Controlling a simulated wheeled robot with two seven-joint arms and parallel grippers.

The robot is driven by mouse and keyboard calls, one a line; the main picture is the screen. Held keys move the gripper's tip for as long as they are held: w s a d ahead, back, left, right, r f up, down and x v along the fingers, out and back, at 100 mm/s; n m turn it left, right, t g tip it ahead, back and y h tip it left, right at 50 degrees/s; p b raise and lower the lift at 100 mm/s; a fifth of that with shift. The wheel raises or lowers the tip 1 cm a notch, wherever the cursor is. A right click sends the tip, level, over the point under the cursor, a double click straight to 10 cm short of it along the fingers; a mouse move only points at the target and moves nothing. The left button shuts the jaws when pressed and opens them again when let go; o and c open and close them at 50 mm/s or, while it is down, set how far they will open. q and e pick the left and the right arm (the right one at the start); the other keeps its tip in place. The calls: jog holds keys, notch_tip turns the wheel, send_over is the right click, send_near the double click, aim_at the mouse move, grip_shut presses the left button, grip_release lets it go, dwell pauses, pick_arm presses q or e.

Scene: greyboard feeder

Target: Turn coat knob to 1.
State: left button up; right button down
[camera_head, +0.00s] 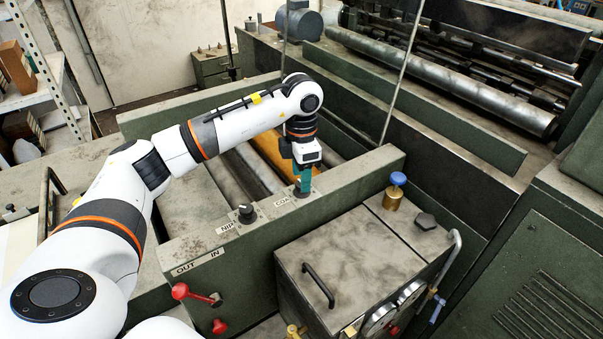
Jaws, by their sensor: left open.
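My left arm comes in from the left and its gripper (303,181) points down over the green machine's top rail, its teal fingers at the coat knob. The coat knob (301,194) is dark and mostly hidden by the fingers; only its lower part shows, so its setting cannot be read. The fingers overlap the knob in this view; whether they touch it I cannot tell. The label beside it (282,202) is partly readable as "CO". My right gripper is not in view.
A black knob (246,213) labelled NIP stands left of the coat knob on the same rail. Red handles (190,293) stick out below the OUT/IN label. A grey lidded box (345,262) and a blue-topped brass valve (395,192) stand to the right. Rollers lie behind the rail.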

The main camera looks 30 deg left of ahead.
pick_arm(q)
jog(key=shift+f, duration=0.65)
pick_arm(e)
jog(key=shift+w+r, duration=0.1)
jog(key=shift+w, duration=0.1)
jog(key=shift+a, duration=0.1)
pick_arm(q)
jog(key=c, duration=1)
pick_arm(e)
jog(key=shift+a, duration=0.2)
